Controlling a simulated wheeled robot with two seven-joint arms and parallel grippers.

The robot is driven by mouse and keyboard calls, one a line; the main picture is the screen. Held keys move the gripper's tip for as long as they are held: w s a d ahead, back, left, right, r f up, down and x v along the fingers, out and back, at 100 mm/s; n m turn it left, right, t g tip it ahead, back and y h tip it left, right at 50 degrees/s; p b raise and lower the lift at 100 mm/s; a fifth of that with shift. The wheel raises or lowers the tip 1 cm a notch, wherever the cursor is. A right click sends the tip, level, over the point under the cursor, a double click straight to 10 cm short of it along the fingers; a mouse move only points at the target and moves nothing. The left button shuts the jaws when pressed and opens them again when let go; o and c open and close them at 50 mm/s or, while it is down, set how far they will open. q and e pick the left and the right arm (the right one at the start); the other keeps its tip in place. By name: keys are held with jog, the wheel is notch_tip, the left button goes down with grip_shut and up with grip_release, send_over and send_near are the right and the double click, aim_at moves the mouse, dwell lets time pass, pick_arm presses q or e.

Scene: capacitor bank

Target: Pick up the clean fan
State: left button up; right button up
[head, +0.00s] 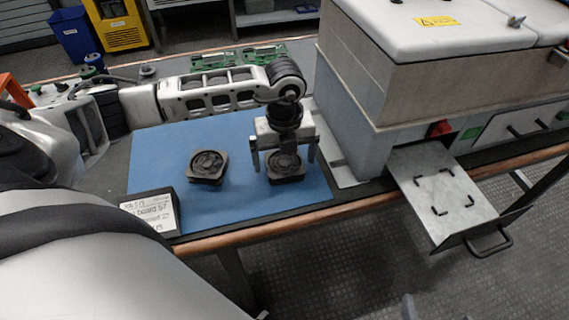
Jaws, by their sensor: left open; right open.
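Two dark square fans lie flat on the blue mat (230,205). The left fan (207,165) lies clear of both grippers. The right fan (286,167) lies under my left gripper (284,160), which points down with its open fingers on either side of it. I cannot tell whether the fingers touch the fan, and the gripper hides its far part. Both fans look alike at this size, so I cannot tell which is clean. Of my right gripper (335,311), only what look like spread fingertips show at the bottom edge, apart from the fans.
A label block with writing (150,211) stands at the mat's front left corner. A large beige and grey machine (420,85) stands right of the mat, with a marked metal tray (440,185) sticking out in front. Green circuit boards (240,55) lie behind my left arm.

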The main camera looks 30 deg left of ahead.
aim_at(285, 162)
pick_arm(q)
jog(key=shift+f, duration=0.15)
jog(key=c, duration=1.1)
jog(key=shift+r, duration=0.5)
notch_tip(285, 162, up, 2)
jog(key=shift+r, duration=0.25)
jog(key=s+d+r, duration=0.9)
jog(key=s, duration=0.1)
jog(key=shift+s+d+r, duration=0.2)
jog(key=shift+r, duration=0.1)
